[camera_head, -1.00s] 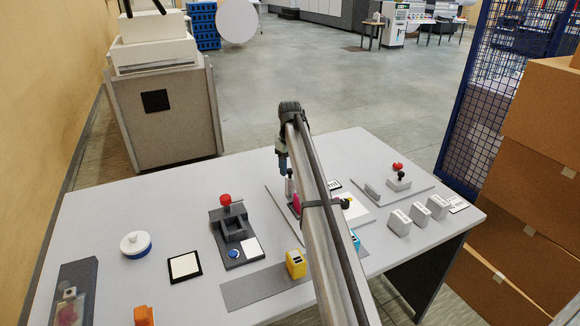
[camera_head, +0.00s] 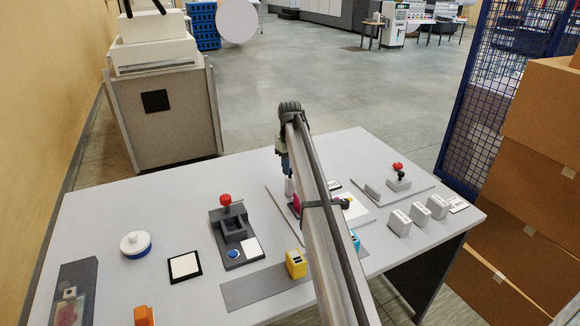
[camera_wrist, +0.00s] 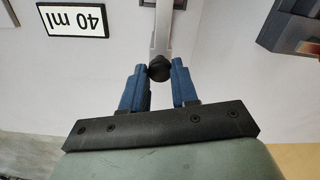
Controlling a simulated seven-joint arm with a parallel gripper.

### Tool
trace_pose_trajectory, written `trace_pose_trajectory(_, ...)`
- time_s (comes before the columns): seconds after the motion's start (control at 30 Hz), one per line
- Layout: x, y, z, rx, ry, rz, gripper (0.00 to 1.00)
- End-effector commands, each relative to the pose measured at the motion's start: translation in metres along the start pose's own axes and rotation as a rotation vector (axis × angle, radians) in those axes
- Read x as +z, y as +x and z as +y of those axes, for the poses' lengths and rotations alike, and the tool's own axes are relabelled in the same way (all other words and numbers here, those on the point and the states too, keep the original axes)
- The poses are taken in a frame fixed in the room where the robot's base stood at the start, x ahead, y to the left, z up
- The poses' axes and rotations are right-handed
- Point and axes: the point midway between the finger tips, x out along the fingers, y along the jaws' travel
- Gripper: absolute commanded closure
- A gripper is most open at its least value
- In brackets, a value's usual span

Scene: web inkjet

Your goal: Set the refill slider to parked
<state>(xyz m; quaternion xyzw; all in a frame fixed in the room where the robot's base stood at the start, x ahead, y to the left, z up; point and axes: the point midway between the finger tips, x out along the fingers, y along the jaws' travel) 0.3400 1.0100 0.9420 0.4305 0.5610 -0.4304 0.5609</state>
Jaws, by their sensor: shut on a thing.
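My gripper (camera_wrist: 160,74) has its two blue fingers closed around a small black knob (camera_wrist: 159,67) in the wrist view. The knob sits at the end of a narrow light-grey strip (camera_wrist: 161,32), which I take to be part of the refill slider. A white label reading "40 ml" (camera_wrist: 73,20) lies to the left of the knob, upside down in this view. In the head view my gripper (camera_head: 288,178) is low over the middle of the table, and my arm hides much of the slider. No "parked" marking is legible.
A dark-grey box with a red knob (camera_head: 226,200) stands left of my gripper. A plate at the back right carries a block with red and black knobs (camera_head: 399,177). Several small grey blocks (camera_head: 419,215) stand at the right. A yellow block (camera_head: 296,264) is in front.

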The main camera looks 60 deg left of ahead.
Motion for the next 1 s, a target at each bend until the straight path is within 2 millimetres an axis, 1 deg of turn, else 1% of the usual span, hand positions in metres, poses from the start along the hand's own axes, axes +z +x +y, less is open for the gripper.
trace_pose_trajectory(0.17,0.0,0.0,0.0,0.0,0.0,0.0,1.0)
trace_pose_trajectory(0.27,-0.005,0.0,0.001,0.0,0.0,0.0,1.0)
trace_pose_trajectory(0.37,-0.018,-0.001,0.005,0.0,-0.001,0.0,1.0)
trace_pose_trajectory(0.5,-0.047,-0.001,0.013,0.0,-0.001,0.0,1.0)
trace_pose_trajectory(0.6,-0.062,-0.001,0.017,0.0,-0.001,0.0,1.0)
trace_pose_trajectory(0.9,-0.065,-0.001,0.017,0.002,-0.001,0.006,1.0)
trace_pose_trajectory(0.93,-0.065,-0.001,0.017,0.002,-0.001,0.006,0.7)
trace_pose_trajectory(1.0,-0.065,-0.001,0.018,0.002,-0.001,0.006,0.63)
